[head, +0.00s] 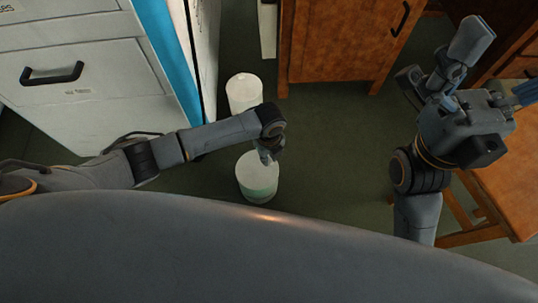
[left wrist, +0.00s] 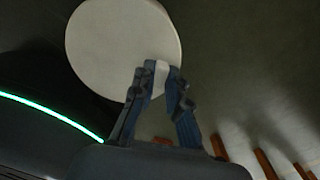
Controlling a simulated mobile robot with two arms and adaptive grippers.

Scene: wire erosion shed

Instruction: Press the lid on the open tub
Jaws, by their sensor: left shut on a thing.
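A round white lid (left wrist: 105,50) fills the upper left of the left wrist view. My left gripper (left wrist: 160,76) is shut on a small pale grip at the lid's edge. In the head view my left gripper (head: 267,156) points down at the right side of the lid's white top (head: 253,168). A pale, greenish tub (head: 258,192) shows below that top, on the floor. I cannot tell whether the lid touches the tub's rim or is seated level. My right gripper (head: 462,72) is raised at the right, away from the tub; its finger gap is unclear.
A white cylindrical container (head: 244,92) stands just behind the tub. A grey drawer cabinet (head: 90,75) is at the left and a wooden cabinet (head: 340,45) behind. A wooden table (head: 515,195) is at the right. The dark green floor (head: 335,150) between is clear.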

